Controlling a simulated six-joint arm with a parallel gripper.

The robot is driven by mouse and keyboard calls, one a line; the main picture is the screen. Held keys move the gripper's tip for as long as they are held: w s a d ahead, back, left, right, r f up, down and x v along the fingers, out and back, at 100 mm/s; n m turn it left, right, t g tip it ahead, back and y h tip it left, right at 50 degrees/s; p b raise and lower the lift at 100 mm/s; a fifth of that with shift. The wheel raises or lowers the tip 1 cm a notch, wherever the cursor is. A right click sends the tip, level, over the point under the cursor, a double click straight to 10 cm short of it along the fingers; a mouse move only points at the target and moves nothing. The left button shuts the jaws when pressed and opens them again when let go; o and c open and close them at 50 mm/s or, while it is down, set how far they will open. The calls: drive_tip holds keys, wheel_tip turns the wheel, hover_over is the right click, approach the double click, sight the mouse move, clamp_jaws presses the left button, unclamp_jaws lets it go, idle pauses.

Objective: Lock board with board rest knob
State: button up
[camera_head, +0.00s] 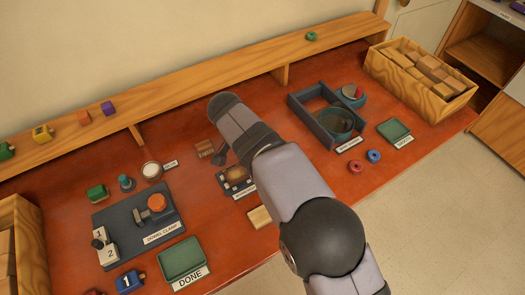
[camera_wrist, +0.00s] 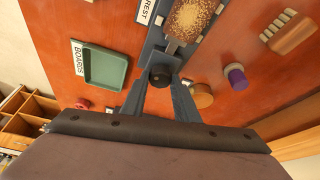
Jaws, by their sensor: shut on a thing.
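In the wrist view, my gripper (camera_wrist: 160,84) has its two fingers on either side of the dark round board rest knob (camera_wrist: 160,73), closed on it. The knob sits at the end of the blue-grey board rest (camera_wrist: 203,44). A speckled brown piece (camera_wrist: 190,19), which looks like the board, lies on the rest just beyond the knob. A partly cut-off label reading REST (camera_wrist: 147,10) lies beside it. In the head view, my arm hides the fingers and the knob. I cannot tell how far the knob is turned.
A green tray (camera_wrist: 105,68) labelled BOARDS is left of my gripper in the wrist view. A purple cylinder (camera_wrist: 235,76), a tan round piece (camera_wrist: 202,96) and a brush (camera_wrist: 291,34) are to the right. The head view shows a green DONE tray (camera_head: 183,257) and a wooden crate (camera_head: 445,95).

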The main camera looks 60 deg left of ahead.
drive_tip(key=o, duration=1.1)
drive_tip(key=shift+c, duration=0.2)
drive_tip(key=b+v, duration=0.1)
drive_tip(key=v, duration=0.6)
drive_tip(key=shift+s+r, duration=0.1)
